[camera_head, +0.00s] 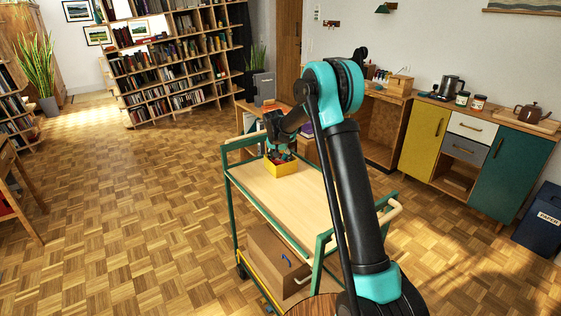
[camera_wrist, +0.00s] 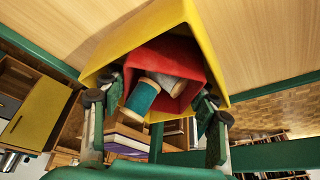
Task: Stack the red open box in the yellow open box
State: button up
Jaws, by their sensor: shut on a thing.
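The yellow open box (camera_head: 284,169) stands on the upper wooden top of the green-framed cart, near its far end. It also fills the upper middle of the wrist view (camera_wrist: 202,22). The red open box (camera_wrist: 182,52) appears within the yellow box's outline, with a teal thread spool (camera_wrist: 141,97) and a grey spool (camera_wrist: 168,84) in it. My gripper (camera_wrist: 158,103) has one finger at each side of the red box and is shut on it. In the head view my gripper (camera_head: 279,148) is right over the yellow box. Whether the red box rests on the yellow box's floor is hidden.
The cart top (camera_head: 290,196) is bare towards the near end. Green rails (camera_head: 247,140) rise at its ends. A brown box (camera_head: 275,262) sits on the lower shelf. A wooden desk (camera_head: 372,130) stands behind the cart.

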jog(key=shift+f, duration=0.3)
jog(key=o, duration=0.8)
jog(key=shift+o, duration=0.2)
jog(key=shift+r, duration=0.1)
jog(key=shift+r, duration=0.25)
jog(key=v, duration=1.2)
